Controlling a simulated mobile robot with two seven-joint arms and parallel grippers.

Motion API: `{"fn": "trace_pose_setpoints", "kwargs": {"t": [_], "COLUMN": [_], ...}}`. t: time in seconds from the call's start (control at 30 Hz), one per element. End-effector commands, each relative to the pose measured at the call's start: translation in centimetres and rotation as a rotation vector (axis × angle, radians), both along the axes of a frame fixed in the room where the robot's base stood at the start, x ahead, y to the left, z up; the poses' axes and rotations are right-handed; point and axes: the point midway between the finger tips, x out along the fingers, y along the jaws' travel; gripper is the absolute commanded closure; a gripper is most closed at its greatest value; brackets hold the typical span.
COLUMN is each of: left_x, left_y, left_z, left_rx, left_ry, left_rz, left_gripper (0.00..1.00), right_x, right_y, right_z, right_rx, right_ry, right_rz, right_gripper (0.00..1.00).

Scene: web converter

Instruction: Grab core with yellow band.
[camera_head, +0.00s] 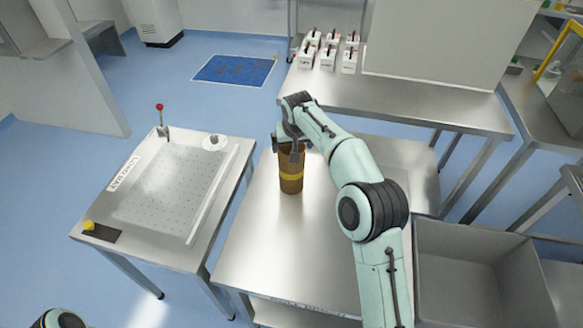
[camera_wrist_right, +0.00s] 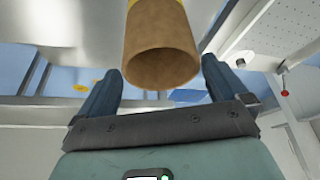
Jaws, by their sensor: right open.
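A brown cylindrical core with a yellow band (camera_head: 291,177) stands upright on the middle steel table (camera_head: 254,262) in the head view. My right gripper (camera_head: 288,152) is at the top of the core, reaching over it from the right. In the right wrist view, the core (camera_wrist_right: 160,55) shows its open hollow end between the two dark fingers of the right gripper (camera_wrist_right: 160,82). The fingers are apart, with a visible gap on each side of the core. At lower left of the head view only a piece of an arm shows; my left gripper is not visible.
A perforated tray table (camera_head: 165,190) with a red-knobbed lever (camera_head: 160,113) stands to the left. A grey bin (camera_head: 455,281) is at lower right. A back table holds several white boxes (camera_head: 328,57). The middle table is clear in front of the core.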

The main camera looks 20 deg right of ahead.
Motion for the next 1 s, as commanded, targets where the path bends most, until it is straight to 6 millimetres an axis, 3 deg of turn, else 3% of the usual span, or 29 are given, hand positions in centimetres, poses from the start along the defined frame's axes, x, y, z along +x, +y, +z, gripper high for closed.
{"fn": "trace_pose_setpoints", "kwargs": {"t": [0.27, 0.53, 0.7, 1.0], "left_x": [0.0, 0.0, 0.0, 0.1], "left_y": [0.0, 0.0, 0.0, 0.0], "left_z": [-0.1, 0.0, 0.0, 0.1], "left_rx": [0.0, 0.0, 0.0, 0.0], "left_ry": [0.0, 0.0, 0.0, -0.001], "left_rz": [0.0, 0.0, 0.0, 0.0], "left_gripper": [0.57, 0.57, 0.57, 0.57], "right_x": [1.1, 1.4, 1.4, 1.4], "right_y": [-0.2, -0.2, -0.2, -0.2], "right_z": [-4.0, -4.4, -4.4, -3.9], "right_rx": [0.0, 0.0, 0.0, 0.0], "right_ry": [0.004, 0.001, 0.001, -0.002], "right_rz": [0.0, 0.0, 0.0, 0.0], "right_gripper": [0.0, 0.0, 0.55, 0.58]}}
